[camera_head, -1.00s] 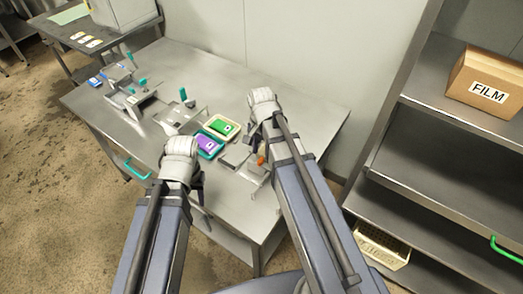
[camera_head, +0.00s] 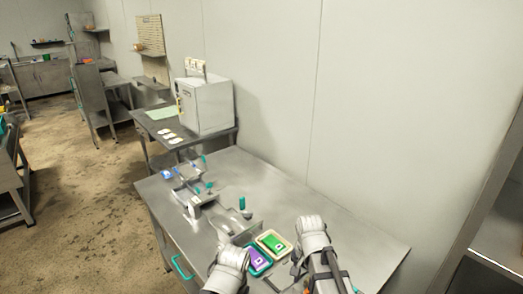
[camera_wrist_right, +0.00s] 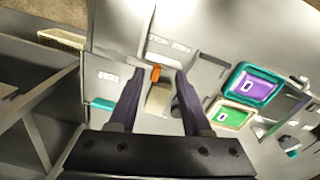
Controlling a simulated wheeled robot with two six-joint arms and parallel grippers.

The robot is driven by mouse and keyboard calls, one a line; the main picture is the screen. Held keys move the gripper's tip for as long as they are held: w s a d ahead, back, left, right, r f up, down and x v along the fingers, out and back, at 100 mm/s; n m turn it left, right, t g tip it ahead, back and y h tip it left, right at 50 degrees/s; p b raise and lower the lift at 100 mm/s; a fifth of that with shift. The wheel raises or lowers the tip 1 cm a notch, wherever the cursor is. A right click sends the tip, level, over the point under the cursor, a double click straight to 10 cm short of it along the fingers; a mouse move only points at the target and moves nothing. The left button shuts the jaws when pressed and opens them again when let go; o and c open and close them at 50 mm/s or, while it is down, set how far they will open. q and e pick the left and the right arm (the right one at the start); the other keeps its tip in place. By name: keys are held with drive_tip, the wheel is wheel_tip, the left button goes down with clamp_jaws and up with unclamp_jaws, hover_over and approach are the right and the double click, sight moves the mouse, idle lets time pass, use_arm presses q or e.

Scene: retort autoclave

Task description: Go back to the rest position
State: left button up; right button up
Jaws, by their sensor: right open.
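My right arm reaches in at the bottom of the head view, its white wrist over the steel table (camera_head: 350,230). In the right wrist view my right gripper (camera_wrist_right: 158,78) is open, fingers apart with nothing held. A pale block (camera_wrist_right: 158,100) and an orange piece (camera_wrist_right: 156,73) show beyond and between the fingers, on the table side. My left gripper (camera_head: 227,270) is at the bottom of the head view, left of the trays. Its wrist shows, but its fingers are hidden.
A purple-filled tray (camera_head: 257,260) and a green-filled tray (camera_head: 273,243) lie side by side between the wrists. Metal fixtures with teal knobs (camera_head: 242,203) stand farther left. A wall backs the table, a grey box machine (camera_head: 205,105) stands beyond, and shelving (camera_head: 497,235) is at right.

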drive_tip(key=s+a+n+h, duration=0.1)
drive_tip(key=s+a+n, duration=0.8)
drive_tip(key=a+n, duration=0.1)
drive_tip(key=shift+s+n, duration=0.25)
drive_tip(key=shift+n, duration=0.55)
